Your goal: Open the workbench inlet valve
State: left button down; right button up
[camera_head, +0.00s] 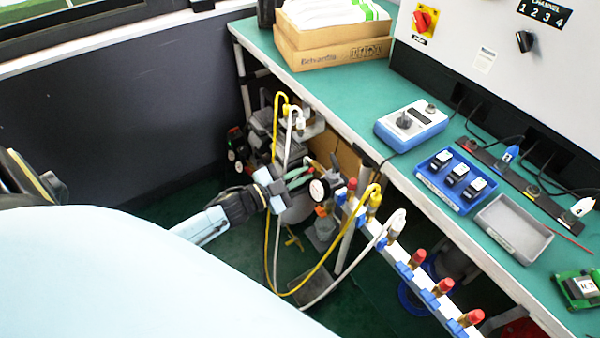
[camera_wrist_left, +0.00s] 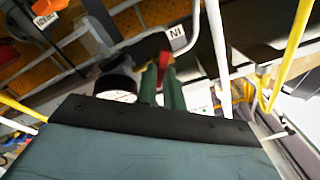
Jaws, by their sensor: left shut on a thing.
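My left gripper (camera_head: 292,180) reaches in from the left below the bench edge, beside a round white pressure gauge (camera_head: 318,190). In the left wrist view its two green fingers (camera_wrist_left: 162,88) are close together. A red handle (camera_wrist_left: 167,64), which appears to be the inlet valve's, shows at the fingertips, and the fingers are shut on it. A white label reading "IN" (camera_wrist_left: 177,33) is just beyond it. The gauge (camera_wrist_left: 117,90) is left of the fingers, partly hidden by the gripper body. The handle is not clear in the head view. My right gripper is not in view.
Yellow (camera_head: 275,125) and white (camera_head: 287,150) hoses loop around the gripper. A manifold rail (camera_head: 405,272) with several red-capped fittings runs along the bench front. The green workbench (camera_head: 340,85) carries a cardboard box (camera_head: 330,52), a blue tray (camera_head: 435,185) and a grey tray (camera_head: 513,230).

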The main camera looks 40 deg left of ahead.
pick_arm(q)
jog(key=m, duration=0.3)
jog(key=shift+f+m, duration=0.1)
jog(key=shift+m, duration=0.3)
jog(key=shift+d+f+m+b, duration=0.1)
jog(key=shift+m+b, duration=0.25)
jog(key=shift+m, duration=1.4)
jog(key=shift+f+m+b, duration=0.1)
jog(key=shift+m+b, duration=0.2)
jog(key=shift+m, duration=1.45)
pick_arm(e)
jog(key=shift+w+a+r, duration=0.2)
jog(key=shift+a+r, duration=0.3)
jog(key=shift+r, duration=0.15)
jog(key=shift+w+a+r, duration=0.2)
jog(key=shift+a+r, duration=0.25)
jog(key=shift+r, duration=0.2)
pick_arm(q)
jog(key=c, duration=1.5)
grip_release()
jog(key=shift+r, duration=0.1)
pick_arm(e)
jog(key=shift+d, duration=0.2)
pick_arm(q)
jog(key=shift+s, duration=0.1)
